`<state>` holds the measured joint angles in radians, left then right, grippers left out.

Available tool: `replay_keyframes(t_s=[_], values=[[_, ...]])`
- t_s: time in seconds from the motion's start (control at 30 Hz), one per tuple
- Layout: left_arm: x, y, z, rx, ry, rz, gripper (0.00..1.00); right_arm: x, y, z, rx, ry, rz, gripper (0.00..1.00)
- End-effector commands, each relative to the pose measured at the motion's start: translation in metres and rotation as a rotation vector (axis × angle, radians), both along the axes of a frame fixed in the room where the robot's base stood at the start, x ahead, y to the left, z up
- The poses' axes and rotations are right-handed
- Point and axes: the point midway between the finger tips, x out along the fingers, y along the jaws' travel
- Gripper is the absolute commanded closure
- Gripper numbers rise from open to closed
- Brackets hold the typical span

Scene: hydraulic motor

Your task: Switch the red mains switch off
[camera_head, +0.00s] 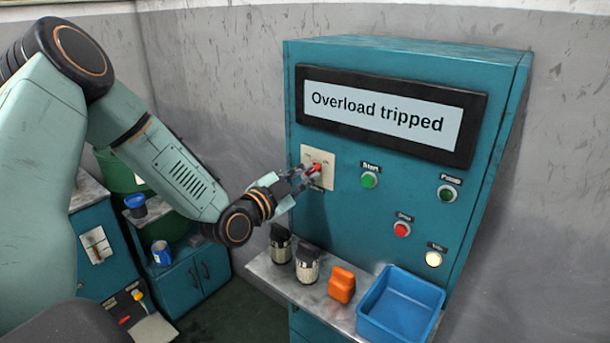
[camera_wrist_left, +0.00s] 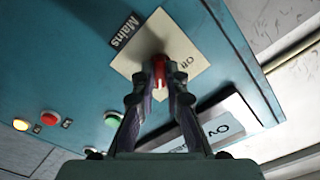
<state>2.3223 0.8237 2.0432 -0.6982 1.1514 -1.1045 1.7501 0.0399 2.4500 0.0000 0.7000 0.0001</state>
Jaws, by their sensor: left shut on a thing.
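The red mains switch (camera_head: 316,168) sits on a cream plate (camera_head: 326,158) at the left of the teal cabinet front. My left gripper (camera_head: 307,176) reaches it from the left, its fingers shut on the switch. In the left wrist view the red switch (camera_wrist_left: 159,70) shows between the fingertips of the left gripper (camera_wrist_left: 160,84). The "Mains" label (camera_wrist_left: 125,30) and the word "Off" on the plate (camera_wrist_left: 185,50) are readable there. The fingers hide part of the plate, and I cannot tell the switch's exact setting. My right gripper is not in view.
The cabinet's display (camera_head: 388,110) reads "Overload tripped". The ledge below holds two dark-topped jars (camera_head: 307,267), an orange object (camera_head: 341,285) and a blue bin (camera_head: 372,321).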

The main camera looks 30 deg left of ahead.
Motion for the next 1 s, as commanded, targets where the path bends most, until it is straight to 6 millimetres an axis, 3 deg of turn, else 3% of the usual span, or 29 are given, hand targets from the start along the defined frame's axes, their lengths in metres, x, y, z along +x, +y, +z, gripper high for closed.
replay_keyframes(t_s=[0.27, 1.0], values=[[0.000, -0.001, 0.001, -0.139, 0.009, -0.003, 1.00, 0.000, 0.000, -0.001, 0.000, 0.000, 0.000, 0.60], [0.000, 0.000, 0.002, -0.830, 0.058, -0.002, 1.00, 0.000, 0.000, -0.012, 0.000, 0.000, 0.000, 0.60]])
